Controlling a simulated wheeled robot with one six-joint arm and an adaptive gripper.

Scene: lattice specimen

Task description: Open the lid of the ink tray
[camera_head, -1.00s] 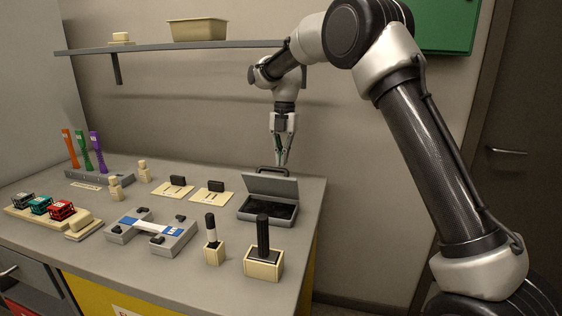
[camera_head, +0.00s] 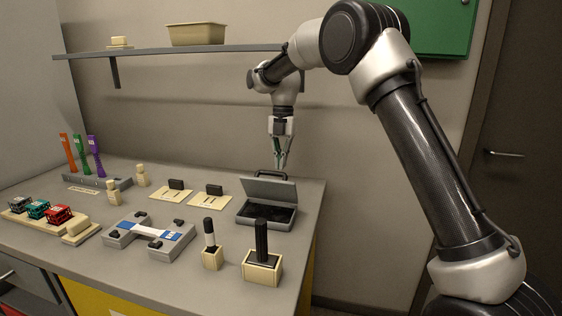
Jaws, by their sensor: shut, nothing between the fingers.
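The ink tray (camera_head: 266,219) is a dark grey shallow box near the right end of the bench, with a black inside. Its grey lid (camera_head: 270,191) stands raised and tilted back at the rear edge, so the inside shows. A dark loop handle (camera_head: 272,174) is at the lid's top edge. My gripper (camera_head: 281,166) points down just behind the top of the lid, beside the handle. Its fingers are close together and hold nothing. I cannot tell whether the fingertips touch the lid or handle.
Two block-held stamps, a smaller one (camera_head: 212,257) and a larger one (camera_head: 262,268), stand in front of the tray. Cream cards with black blocks (camera_head: 211,201) lie to its left. A grey fixture (camera_head: 150,240) sits further left. A wall shelf (camera_head: 170,50) is above.

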